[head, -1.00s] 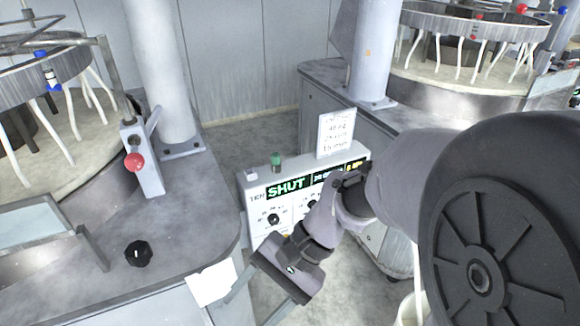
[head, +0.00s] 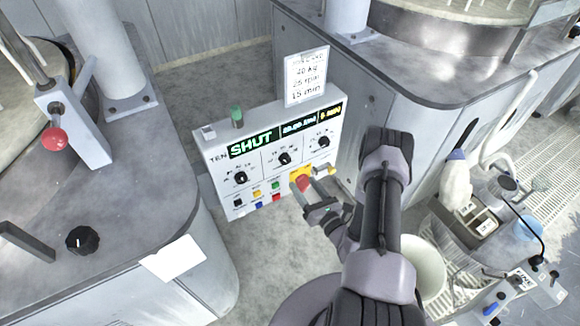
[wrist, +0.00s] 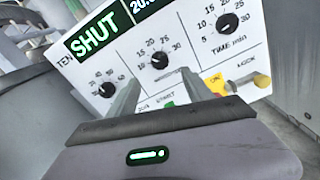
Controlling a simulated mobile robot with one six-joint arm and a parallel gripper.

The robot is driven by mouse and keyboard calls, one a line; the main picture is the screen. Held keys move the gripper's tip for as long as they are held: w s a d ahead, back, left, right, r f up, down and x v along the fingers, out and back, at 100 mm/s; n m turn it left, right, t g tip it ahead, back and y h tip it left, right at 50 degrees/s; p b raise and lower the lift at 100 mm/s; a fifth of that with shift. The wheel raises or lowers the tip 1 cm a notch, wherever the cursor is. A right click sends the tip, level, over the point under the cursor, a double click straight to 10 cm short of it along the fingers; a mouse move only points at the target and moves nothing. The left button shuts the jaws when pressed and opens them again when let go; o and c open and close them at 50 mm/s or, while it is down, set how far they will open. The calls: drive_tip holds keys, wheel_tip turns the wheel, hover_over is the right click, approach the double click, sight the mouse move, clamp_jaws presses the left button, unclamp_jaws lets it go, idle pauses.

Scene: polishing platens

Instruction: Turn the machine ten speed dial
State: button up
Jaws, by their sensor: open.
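My gripper (head: 314,184) is open and empty, in front of the panel's lower right, with fingers toward the panel.
A red stop button on a yellow plate (head: 301,175) and a yellow knob (wrist: 262,80) sit low on the panel. A card (head: 306,76) reading 40 kg, 25 rpm, 15 min stands above. Grey machine benches (head: 150,215) flank the panel; a basket (head: 470,265) lies right.

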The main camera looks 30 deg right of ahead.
sight(287, 162)
drive_tip(key=w+b, duration=0.1)
drive_tip(key=w, duration=0.8)
drive_tip(key=shift+w+a+b, duration=0.2)
drive_tip(key=shift+w+b, duration=0.2)
clamp_jaws()
drive_tip(key=shift+m, duration=0.3)
drive_tip(key=m, duration=0.3)
drive_tip(key=shift+m, duration=0.3)
drive_tip(key=m, duration=0.3)
drive_tip(key=shift+m, duration=0.3)
drive_tip(key=m, duration=0.4)
drive_tip(key=shift+m, duration=1.9)
